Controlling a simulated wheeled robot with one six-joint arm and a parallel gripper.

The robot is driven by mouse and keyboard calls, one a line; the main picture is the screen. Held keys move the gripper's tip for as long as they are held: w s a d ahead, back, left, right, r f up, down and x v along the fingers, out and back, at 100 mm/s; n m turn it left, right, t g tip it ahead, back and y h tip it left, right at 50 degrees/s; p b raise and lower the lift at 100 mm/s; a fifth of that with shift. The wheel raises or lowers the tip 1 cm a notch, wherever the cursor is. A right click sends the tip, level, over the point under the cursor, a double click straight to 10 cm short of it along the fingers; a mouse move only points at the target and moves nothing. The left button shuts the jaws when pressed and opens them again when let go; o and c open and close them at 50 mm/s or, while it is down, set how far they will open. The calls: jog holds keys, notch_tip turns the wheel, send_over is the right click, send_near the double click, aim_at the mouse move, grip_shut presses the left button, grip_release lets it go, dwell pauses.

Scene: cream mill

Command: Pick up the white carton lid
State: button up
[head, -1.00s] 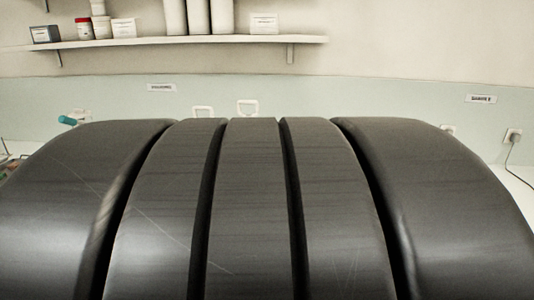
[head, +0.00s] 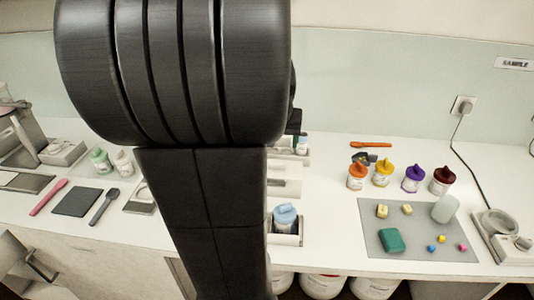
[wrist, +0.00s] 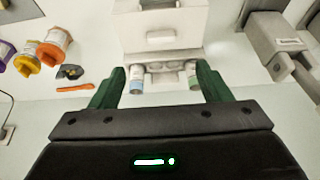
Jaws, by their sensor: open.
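My gripper (wrist: 162,70) is open in the wrist view, with its two green fingers apart and nothing held between them. Beyond the fingers is a white block-like unit (wrist: 160,18) with a rectangular raised part on its front. I cannot tell whether any part of it is the white carton lid, and I cannot single out that lid in either view. In the head view my arm covers the left-middle of the bench and hides my gripper and whatever lies behind it.
Small bottles (wrist: 137,84) stand in front of the white unit. Right of my arm are a blue-lidded jar (head: 285,217), coloured-lid jars (head: 383,175) and a grey mat (head: 385,245) with small blocks. Left are a dark plate (head: 76,201) and spatulas.

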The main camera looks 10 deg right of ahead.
jog(key=p+x, duration=0.1)
jog(key=x, duration=1.1)
jog(key=shift+s+a, duration=0.1)
jog(key=shift+a, duration=0.05)
jog(key=c, duration=1.3)
